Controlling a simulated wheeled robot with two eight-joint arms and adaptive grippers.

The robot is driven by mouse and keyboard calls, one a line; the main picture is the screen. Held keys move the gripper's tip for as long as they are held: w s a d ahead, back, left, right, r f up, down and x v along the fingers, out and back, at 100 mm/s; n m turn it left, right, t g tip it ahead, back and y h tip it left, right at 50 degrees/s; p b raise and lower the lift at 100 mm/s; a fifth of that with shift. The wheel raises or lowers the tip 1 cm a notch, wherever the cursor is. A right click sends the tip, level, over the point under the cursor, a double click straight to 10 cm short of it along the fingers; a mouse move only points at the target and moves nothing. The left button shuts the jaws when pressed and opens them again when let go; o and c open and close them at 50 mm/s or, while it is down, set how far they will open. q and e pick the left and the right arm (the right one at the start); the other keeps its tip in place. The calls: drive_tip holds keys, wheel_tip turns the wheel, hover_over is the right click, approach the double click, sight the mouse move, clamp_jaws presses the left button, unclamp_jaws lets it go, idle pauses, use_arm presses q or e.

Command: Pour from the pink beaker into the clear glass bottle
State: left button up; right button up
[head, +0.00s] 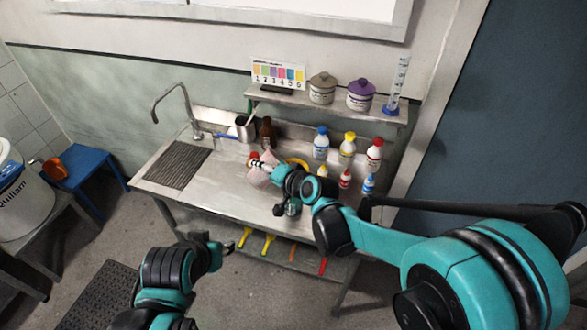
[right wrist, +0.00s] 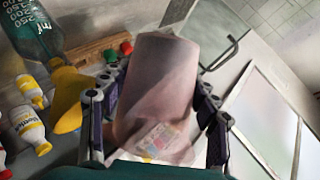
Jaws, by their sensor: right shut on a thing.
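The pink beaker (right wrist: 160,85) is between the two fingers of my right gripper (right wrist: 155,115) in the right wrist view, and the gripper is shut on it. In the head view the right gripper (head: 270,168) holds the beaker (head: 264,180) over the steel counter, and the arm partly covers it. A clear bottle with white volume marks (right wrist: 36,32) stands at the upper left of the right wrist view, apart from the beaker. I cannot make it out in the head view. My left gripper (head: 232,246) is low in front of the counter; its opening is unclear.
A yellow object (right wrist: 70,95), perhaps a funnel, is beside the beaker. White bottles with blue (head: 321,142), yellow (head: 347,148) and red (head: 374,154) caps stand behind, with smaller bottles before them. A shelf (head: 330,106) overhangs the back. The drain grid (head: 178,167) is clear.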

drive_tip(key=shift+r+m+y, duration=0.3)
idle(1.3)
drive_tip(key=shift+s+a+f, duration=0.1)
drive_tip(key=shift+f, duration=0.3)
drive_tip(key=shift+r+n+h, duration=0.3)
drive_tip(key=shift+n+h, duration=0.4)
drive_tip(key=shift+n, duration=0.1)
drive_tip(key=shift+r+t, duration=0.1)
drive_tip(key=shift+t, duration=0.2)
drive_tip(key=shift+n+h, duration=0.3)
